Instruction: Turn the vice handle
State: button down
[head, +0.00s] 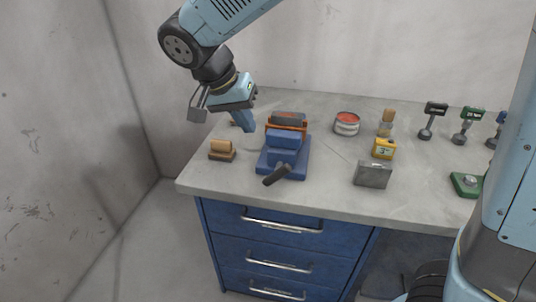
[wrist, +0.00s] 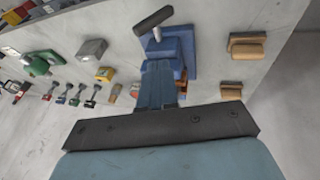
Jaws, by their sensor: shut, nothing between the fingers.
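The blue vice (head: 283,153) stands near the left part of the grey bench top, with its dark handle (head: 277,175) sticking out toward the bench's front edge. In the wrist view the handle (wrist: 153,20) shows as a dark bar beyond the blue vice body (wrist: 180,50). My gripper (head: 249,127) is shut and empty. It points down just to the left of the back of the vice in the head view, apart from the handle. In the wrist view its blue fingers (wrist: 158,85) cover part of the vice.
A wooden brush (head: 222,150) lies left of the vice. An orange and dark object (head: 288,120) is directly behind it. A tin (head: 346,123), a yellow tape measure (head: 384,148) and a grey metal block (head: 372,174) stand to the right. The bench top in front is clear.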

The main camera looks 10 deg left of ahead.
jog(key=f, duration=0.1)
send_near(279, 168)
notch_tip(279, 168, down, 3)
jog(key=w+a, duration=0.1)
jog(key=w, duration=0.1)
jog(key=shift+d+f, duration=0.6)
jog(key=shift+d, duration=0.1)
jog(key=shift+d+f, duration=0.65)
